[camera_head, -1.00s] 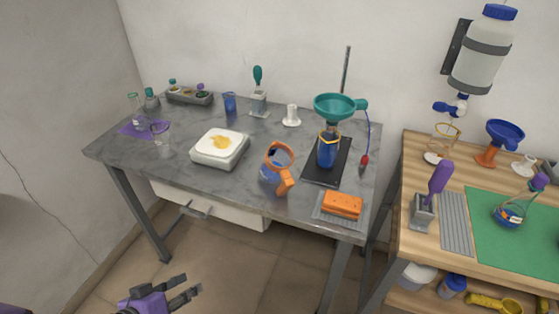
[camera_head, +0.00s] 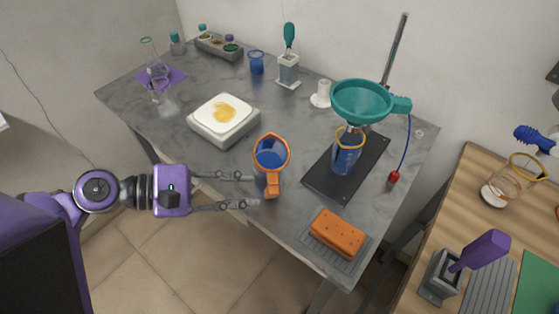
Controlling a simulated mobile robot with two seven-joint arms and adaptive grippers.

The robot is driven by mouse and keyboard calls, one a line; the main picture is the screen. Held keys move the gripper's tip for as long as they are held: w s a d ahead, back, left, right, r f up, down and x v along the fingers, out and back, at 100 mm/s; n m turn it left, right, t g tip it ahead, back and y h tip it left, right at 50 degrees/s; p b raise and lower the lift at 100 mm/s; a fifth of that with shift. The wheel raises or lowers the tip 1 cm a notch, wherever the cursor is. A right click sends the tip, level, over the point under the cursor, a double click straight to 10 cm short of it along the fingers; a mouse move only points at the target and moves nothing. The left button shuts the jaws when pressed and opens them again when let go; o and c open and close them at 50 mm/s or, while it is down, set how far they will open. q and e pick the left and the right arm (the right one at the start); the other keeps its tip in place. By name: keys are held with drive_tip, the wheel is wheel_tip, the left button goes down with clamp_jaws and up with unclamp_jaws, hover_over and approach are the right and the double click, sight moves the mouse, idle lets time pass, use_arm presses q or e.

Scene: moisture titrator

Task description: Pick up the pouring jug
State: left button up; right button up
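The pouring jug (camera_head: 271,155) stands near the front edge of the grey table. It has a blue body and an orange rim, and its orange handle (camera_head: 273,184) faces the front edge. My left gripper (camera_head: 253,190) comes in from the left, fingers pointing right, just short of the handle. Its two fingers are apart with nothing between them. I cannot tell from this view whether a fingertip touches the jug. My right gripper is not in view.
A white scale (camera_head: 223,133) stands left of the jug. Right of it is a black stand base (camera_head: 318,180) with a teal funnel (camera_head: 362,101) above a blue vessel (camera_head: 347,158). An orange sponge (camera_head: 338,233) lies at the front right. A wooden bench (camera_head: 440,225) stands further right.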

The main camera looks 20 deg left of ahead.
sight(266, 191)
use_arm(q)
drive_tip(key=shift+d+f, duration=0.25)
drive_tip(key=shift+d, duration=0.2)
drive_tip(key=p+x, duration=0.1)
drive_tip(key=x, duration=0.4)
drive_tip(key=shift+w+d, duration=0.15)
drive_tip(key=shift+w, duration=0.1)
drive_tip(key=shift+w+d+f+n, duration=0.15)
drive_tip(key=shift+d+f+n, duration=0.05)
drive_tip(key=shift+f+n, duration=0.1)
clamp_jaws()
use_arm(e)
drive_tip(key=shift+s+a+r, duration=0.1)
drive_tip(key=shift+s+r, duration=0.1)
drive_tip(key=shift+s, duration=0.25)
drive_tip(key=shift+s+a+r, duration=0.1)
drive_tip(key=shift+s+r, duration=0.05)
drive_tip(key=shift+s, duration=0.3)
use_arm(q)
drive_tip(key=shift+r, duration=0.15)
